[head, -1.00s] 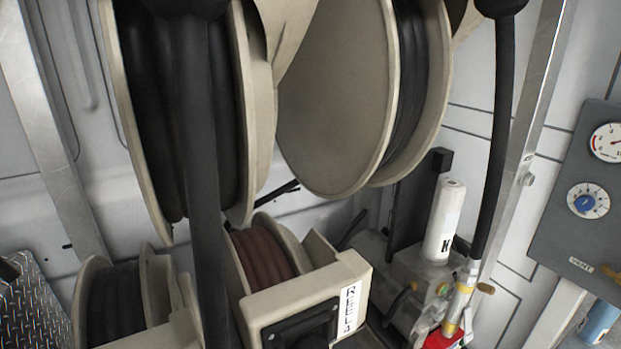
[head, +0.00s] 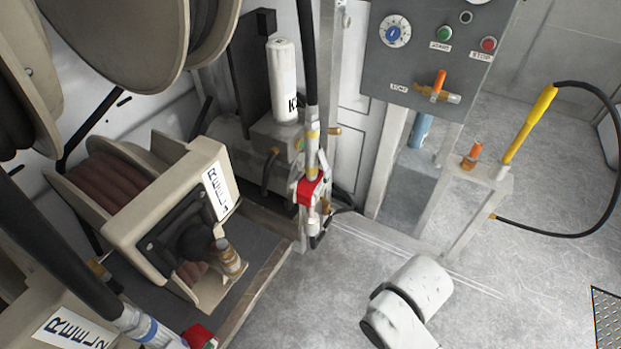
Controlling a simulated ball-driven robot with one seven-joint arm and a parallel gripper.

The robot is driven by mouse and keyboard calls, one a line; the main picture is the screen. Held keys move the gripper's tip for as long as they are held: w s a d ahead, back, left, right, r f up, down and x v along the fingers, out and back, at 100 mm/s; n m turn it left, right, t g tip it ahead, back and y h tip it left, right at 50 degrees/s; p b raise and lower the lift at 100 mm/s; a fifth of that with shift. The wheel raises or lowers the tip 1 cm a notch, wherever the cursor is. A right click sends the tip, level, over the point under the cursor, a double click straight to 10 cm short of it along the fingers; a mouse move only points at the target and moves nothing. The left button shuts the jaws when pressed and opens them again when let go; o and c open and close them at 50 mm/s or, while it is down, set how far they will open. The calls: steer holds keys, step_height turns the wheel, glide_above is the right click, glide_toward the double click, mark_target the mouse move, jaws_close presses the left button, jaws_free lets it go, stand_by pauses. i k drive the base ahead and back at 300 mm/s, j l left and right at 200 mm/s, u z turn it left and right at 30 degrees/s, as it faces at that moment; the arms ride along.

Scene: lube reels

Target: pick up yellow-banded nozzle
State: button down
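The yellow-banded nozzle (head: 312,172) hangs upright at the end of a thick black hose, in the middle of the head view. It has a yellow band near the top, a red middle part and a metal lower end. It is beside the post and in front of the pump unit; whether it rests in a holder is too small to tell. White rounded parts of my arm show at the bottom centre, well below and to the right of the nozzle. My gripper is not in view.
A blue-banded nozzle (head: 150,330) with a red part hangs at the lower left. The REEL 1 housing (head: 165,195) stands left of the yellow-banded nozzle. A grey control panel (head: 425,60) and a yellow-handled wand (head: 530,120) are at the right. The floor between is clear.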

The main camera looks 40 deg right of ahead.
mark_target(313, 177)
steer(key=i+l+u, duration=0.1)
steer(key=l, duration=0.3)
steer(key=i+l+u, duration=0.1)
steer(key=l, duration=0.3)
steer(key=i+l+u, duration=0.15)
steer(key=l, duration=0.25)
steer(key=l+u, duration=0.1)
steer(key=l, duration=0.35)
steer(key=i, duration=0.05)
